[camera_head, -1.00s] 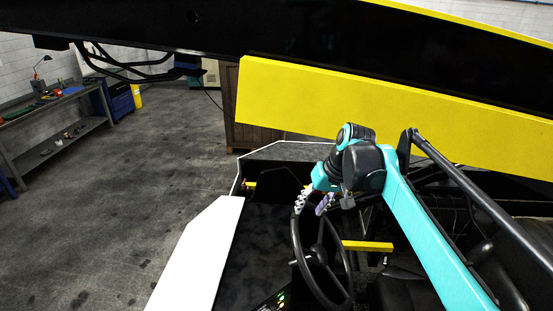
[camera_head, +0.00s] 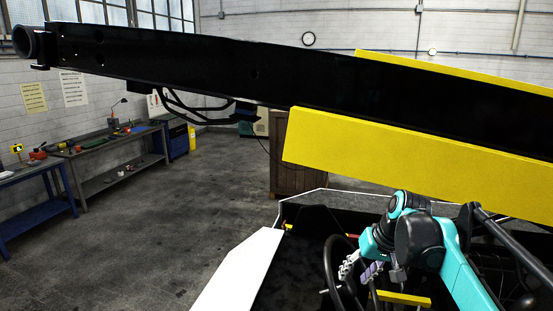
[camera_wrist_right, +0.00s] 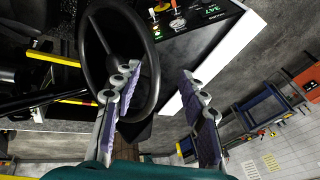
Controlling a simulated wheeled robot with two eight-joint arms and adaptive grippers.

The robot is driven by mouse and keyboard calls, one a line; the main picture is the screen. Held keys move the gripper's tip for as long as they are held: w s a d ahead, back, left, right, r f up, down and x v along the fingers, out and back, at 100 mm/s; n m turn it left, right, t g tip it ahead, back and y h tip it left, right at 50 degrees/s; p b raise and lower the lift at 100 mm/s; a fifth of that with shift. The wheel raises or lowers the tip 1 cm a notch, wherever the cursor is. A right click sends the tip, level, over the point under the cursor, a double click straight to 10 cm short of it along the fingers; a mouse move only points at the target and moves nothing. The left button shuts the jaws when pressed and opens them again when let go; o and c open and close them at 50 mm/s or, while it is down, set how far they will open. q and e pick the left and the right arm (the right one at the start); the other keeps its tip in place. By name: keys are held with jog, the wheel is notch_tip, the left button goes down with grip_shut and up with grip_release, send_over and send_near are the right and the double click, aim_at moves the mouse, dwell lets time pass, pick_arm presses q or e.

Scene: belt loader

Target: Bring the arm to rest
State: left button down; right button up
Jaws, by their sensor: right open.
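My right arm, teal and black, comes in from the lower right in the head view. Its gripper (camera_head: 360,271) hangs fingers down beside the black steering wheel (camera_head: 334,262) of the belt loader. In the right wrist view the gripper (camera_wrist_right: 160,108) is open, with its two purple-padded fingers apart and nothing between them. The steering wheel (camera_wrist_right: 84,62) shows behind the left finger there; whether they touch I cannot tell. My left gripper is not in view.
A black boom (camera_head: 210,70) with a yellow side panel (camera_head: 400,150) crosses above the cab. A yellow bar (camera_head: 404,298) lies just below the gripper. The control panel (camera_wrist_right: 190,22) shows beyond the wheel. Workbenches (camera_head: 110,140) stand at the left, with open floor (camera_head: 150,235) between.

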pick_arm(q)
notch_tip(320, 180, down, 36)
jog(key=b, duration=3.5)
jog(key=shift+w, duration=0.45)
pick_arm(e)
jog(key=s+f+t+h, duration=0.1)
jog(key=s+f, duration=0.5)
jog(key=f, duration=1)
jog(key=s+a+f+t+h, duration=0.1)
jog(key=s+f, duration=0.6)
jog(key=f, duration=0.9)
jog(key=s+a+f+t, duration=0.1)
jog(key=s+f, duration=0.6)
jog(key=f, duration=1)
jog(key=shift+a+t+h, duration=0.2)
jog(key=shift+t+h, duration=0.2)
